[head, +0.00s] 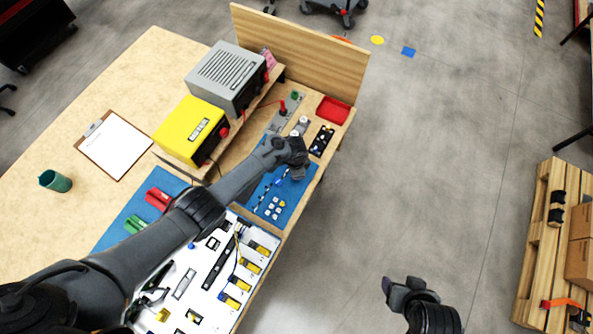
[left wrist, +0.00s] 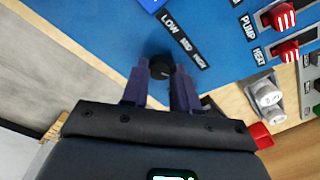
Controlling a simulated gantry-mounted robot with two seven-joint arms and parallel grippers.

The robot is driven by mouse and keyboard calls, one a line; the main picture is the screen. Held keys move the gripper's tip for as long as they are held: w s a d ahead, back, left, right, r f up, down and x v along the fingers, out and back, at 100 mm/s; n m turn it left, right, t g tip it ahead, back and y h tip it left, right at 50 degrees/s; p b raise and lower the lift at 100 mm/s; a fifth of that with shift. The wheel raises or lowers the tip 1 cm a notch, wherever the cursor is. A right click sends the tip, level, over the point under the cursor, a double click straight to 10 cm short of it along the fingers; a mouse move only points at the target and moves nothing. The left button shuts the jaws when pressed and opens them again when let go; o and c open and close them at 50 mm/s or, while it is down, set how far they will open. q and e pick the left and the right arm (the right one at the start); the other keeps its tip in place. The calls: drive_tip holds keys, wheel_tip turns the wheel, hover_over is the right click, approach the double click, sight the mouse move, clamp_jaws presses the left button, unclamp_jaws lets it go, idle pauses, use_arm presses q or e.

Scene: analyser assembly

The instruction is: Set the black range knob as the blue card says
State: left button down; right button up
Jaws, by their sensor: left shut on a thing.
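The black range knob (left wrist: 162,70) stands on a blue panel (left wrist: 110,25) in the left wrist view, below the printed words LOW, MID and HIGH (left wrist: 184,43). My left gripper (left wrist: 160,78) has one finger on either side of the knob and is shut on it. Which word the knob's pointer faces is too small to tell. In the head view my left gripper (head: 298,164) is over the bench's right side and hides the knob. A brighter blue piece with a pale edge (left wrist: 151,4) is cut off at the top; its writing is not readable. My right gripper (head: 402,291) hangs over the floor, away from the bench.
Red-striped switches marked PUMP (left wrist: 279,16) and HEAT (left wrist: 287,50) sit beside the knob. White round parts (left wrist: 267,94) stand close by. A yellow box (head: 190,130), a grey box (head: 227,78) and a red tray (head: 333,110) surround the work area.

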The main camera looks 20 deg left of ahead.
idle(0.3)
use_arm(q)
drive_tip(key=c, duration=0.9)
unclamp_jaws()
drive_tip(key=shift+o, duration=0.2)
drive_tip(key=shift+r, duration=0.1)
drive_tip(key=shift+r, duration=0.2)
wheel_tip(320, 180, up, 10)
drive_tip(key=p, duration=0.4)
drive_tip(key=shift+s, duration=0.35)
drive_tip(key=shift+r, duration=0.1)
